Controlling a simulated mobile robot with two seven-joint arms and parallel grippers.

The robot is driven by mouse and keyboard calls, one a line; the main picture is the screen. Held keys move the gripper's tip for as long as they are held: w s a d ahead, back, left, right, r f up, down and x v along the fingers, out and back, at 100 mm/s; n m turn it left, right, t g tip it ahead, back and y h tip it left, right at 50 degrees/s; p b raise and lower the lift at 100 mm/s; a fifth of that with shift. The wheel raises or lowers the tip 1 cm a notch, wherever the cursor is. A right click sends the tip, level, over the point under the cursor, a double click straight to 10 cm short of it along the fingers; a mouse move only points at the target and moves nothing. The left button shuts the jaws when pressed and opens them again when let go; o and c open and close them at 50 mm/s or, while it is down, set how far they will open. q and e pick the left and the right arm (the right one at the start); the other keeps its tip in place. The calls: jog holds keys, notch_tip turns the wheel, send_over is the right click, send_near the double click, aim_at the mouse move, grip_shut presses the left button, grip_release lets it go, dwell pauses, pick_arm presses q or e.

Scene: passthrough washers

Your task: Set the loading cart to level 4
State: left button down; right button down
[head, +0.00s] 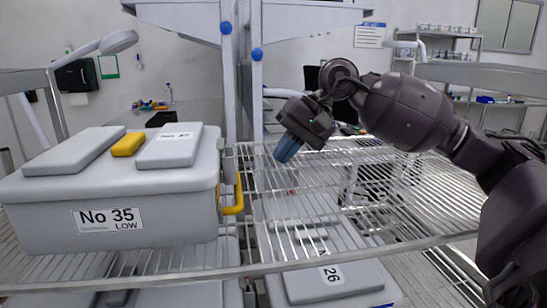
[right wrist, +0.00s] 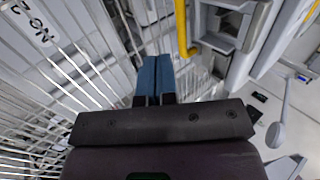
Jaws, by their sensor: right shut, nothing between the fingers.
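A wire-shelf rack (head: 290,267), which looks like the loading cart, spans the foreground; its wires also fill the left of the right wrist view (right wrist: 98,60). I see no level marking on it. My right gripper (head: 287,150) is shut and empty, its blue fingers together, pointing down above the wire shelf. It is to the right of the grey box and apart from it. In the right wrist view the shut blue fingers (right wrist: 155,68) are above the wires. My left gripper is not in view.
A box labelled 26 (head: 322,283) lies below the wires. The wire shelf right of the grey box is empty. White posts (head: 228,90) stand behind.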

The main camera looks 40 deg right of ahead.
jog(key=s+d+r+p, duration=0.1)
jog(key=s+d+r, duration=0.1)
jog(key=d+r, duration=0.1)
jog(key=shift+s+d, duration=0.3)
jog(key=shift+d, duration=0.5)
